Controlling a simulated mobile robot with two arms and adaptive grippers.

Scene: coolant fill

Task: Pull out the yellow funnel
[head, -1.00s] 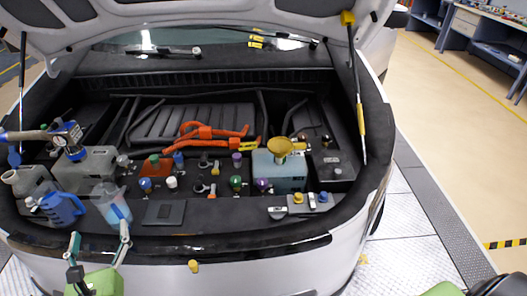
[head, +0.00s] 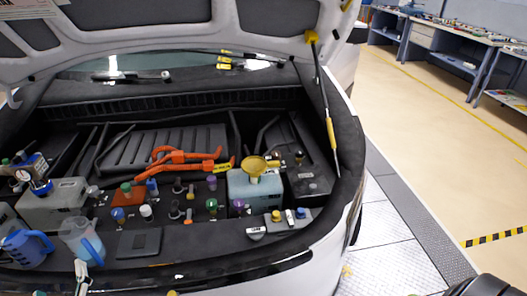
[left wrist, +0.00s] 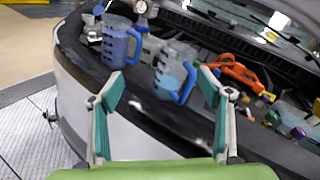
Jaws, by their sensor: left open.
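The yellow funnel (head: 256,165) stands upright in the top of a pale blue tank (head: 255,188), right of centre in the car's bay in the head view. Its lower end is hidden inside the tank. My left gripper (head: 82,277) shows only in part at the bottom left edge of the head view, well away from the funnel. My right gripper is not in view.
A blue jug (head: 27,249) and a clear jug with blue liquid (head: 82,240) stand at the bay's front left. Several coloured caps and orange cables (head: 185,160) lie left of the tank. A strut (head: 328,115) rises on the right beneath the raised lid.

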